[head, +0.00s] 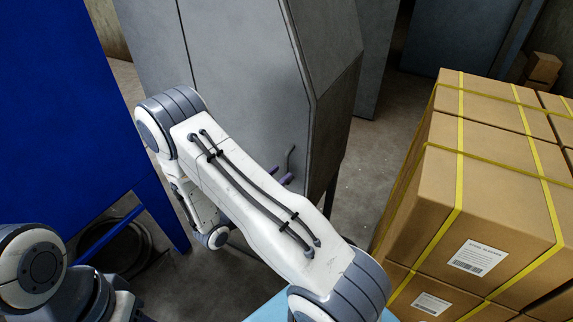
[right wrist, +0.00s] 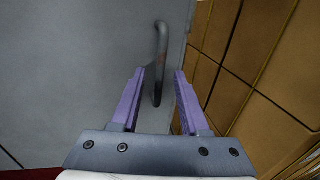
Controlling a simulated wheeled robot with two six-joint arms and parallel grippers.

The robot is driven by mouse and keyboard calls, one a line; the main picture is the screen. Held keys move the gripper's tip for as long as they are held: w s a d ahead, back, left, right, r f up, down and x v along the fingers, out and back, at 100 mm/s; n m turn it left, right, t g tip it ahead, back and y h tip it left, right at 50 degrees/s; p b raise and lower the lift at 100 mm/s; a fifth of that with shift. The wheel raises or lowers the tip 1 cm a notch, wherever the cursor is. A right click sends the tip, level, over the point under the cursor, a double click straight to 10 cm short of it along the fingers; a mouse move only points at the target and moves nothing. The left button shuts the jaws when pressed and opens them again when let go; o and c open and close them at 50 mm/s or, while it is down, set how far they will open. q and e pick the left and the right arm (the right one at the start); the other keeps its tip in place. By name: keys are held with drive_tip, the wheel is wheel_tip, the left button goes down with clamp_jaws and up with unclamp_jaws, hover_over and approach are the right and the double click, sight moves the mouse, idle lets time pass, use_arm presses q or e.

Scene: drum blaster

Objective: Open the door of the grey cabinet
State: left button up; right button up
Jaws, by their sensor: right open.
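The grey cabinet (head: 335,40) stands at the upper middle of the head view. Its door (head: 245,70) looks shut, with a seam along its left side. A bent bar handle (head: 291,156) sits low near the door's right edge. It also shows in the right wrist view as a dark handle (right wrist: 161,42). My right gripper (head: 286,180) is mostly hidden behind my right arm in the head view; only its purple fingertips show at the handle. In the right wrist view the right gripper (right wrist: 160,72) is open, with the handle's lower part between its fingers, not gripped.
Stacked cardboard boxes (head: 490,190) with yellow straps stand to the right, close to the right finger's side in the wrist view. A blue cabinet (head: 55,110) stands at the left. Bare floor (head: 365,150) lies between grey cabinet and boxes.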

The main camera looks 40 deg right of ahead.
sight(286, 169)
drive_tip(key=shift+w+d+p, duration=0.2)
drive_tip(key=shift+d+p, duration=0.05)
drive_tip(key=shift+d, duration=0.75)
drive_tip(key=shift+w+d+p, duration=0.2)
drive_tip(key=shift+d, duration=0.75)
clamp_jaws()
